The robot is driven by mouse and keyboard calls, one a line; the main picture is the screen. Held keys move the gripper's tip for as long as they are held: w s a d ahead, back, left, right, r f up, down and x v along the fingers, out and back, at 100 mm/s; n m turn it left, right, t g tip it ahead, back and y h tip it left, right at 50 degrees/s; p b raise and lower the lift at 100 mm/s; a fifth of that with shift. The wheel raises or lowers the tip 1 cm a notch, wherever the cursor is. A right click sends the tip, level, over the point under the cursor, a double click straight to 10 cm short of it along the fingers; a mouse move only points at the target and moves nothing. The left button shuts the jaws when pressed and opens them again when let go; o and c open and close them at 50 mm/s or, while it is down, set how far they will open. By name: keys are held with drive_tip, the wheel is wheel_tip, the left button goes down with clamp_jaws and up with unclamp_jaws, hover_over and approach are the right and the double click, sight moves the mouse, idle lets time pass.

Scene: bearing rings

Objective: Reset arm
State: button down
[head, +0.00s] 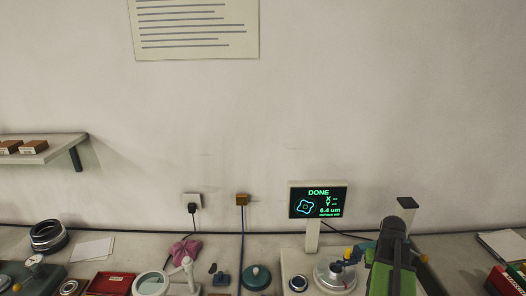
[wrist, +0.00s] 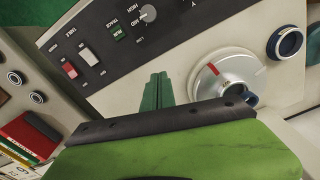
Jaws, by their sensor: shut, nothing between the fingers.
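My gripper (wrist: 157,92) shows in the wrist view as two green fingers pressed together with nothing between them. It is over the pale panel of a measuring machine, left of a round silver turntable (wrist: 215,76) with a red mark. The machine's display (head: 318,202) reads DONE and 6.4 um.
The machine panel carries a red switch (wrist: 70,69) and a green button (wrist: 118,33). Left on the bench are a magnifier (head: 151,284), a pink cloth (head: 185,250), a red tray (head: 109,284) and a dark stack of rings (head: 48,236). A shelf (head: 60,147) juts from the wall.

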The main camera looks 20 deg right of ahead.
drive_tip(key=w+a+n, duration=0.1)
drive_tip(key=w+a, duration=0.2)
drive_tip(key=a, duration=0.4)
drive_tip(key=w+a+n, duration=0.2)
drive_tip(key=w+a, duration=0.2)
drive_tip(key=a, duration=0.3)
drive_tip(key=w+a+n, duration=0.1)
drive_tip(key=w+a, duration=0.3)
drive_tip(key=a, duration=0.3)
drive_tip(key=shift+a+f+n, duration=0.35)
drive_tip(key=shift+n, duration=0.05)
drive_tip(key=a+n, duration=0.2)
drive_tip(key=a, duration=1.7)
drive_tip(key=shift+s+a+f+b, duration=0.15)
drive_tip(key=shift+a+b, duration=0.25)
drive_tip(key=shift+b, duration=0.05)
